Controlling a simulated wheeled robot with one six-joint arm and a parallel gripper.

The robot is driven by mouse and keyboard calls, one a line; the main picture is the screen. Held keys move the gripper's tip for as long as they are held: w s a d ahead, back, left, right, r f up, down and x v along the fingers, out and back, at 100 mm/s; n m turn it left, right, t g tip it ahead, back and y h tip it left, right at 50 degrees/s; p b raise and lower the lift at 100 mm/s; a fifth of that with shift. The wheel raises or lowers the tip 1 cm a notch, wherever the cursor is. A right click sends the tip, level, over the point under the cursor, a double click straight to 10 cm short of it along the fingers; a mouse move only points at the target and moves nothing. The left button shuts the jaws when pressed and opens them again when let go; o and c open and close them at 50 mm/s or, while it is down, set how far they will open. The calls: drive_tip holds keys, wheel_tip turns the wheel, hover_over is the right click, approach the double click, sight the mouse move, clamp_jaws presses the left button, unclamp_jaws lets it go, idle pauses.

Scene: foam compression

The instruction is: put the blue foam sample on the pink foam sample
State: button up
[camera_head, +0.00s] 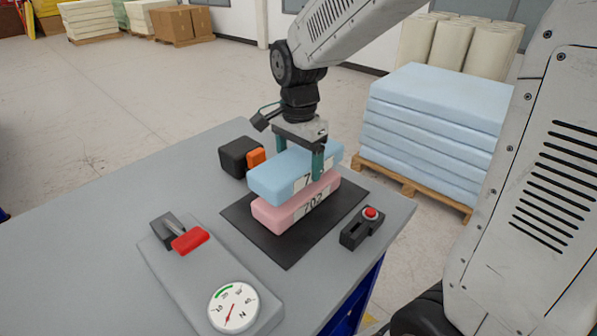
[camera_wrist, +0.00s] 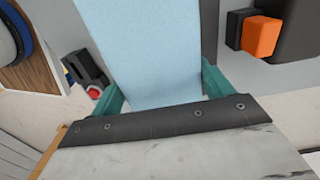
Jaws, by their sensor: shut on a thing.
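The blue foam sample (camera_head: 280,176) is a light blue block with a partly hidden number label on its side. My gripper (camera_head: 302,165) is shut on the blue block, with green fingers on either side. In the wrist view the blue block (camera_wrist: 145,50) sits between the fingers and hides the pink one.
A black box with an orange part (camera_head: 257,157) stands behind the samples. A red-button box (camera_head: 371,213) is to their right. A gauge unit with a dial (camera_head: 233,306) and a red lever (camera_head: 190,240) is at the front. The table's left part is clear.

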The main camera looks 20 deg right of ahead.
drive_tip(key=shift+f, duration=1.7)
drive_tip(key=shift+f, duration=0.1)
drive_tip(key=shift+f, duration=0.1)
drive_tip(key=o, duration=1)
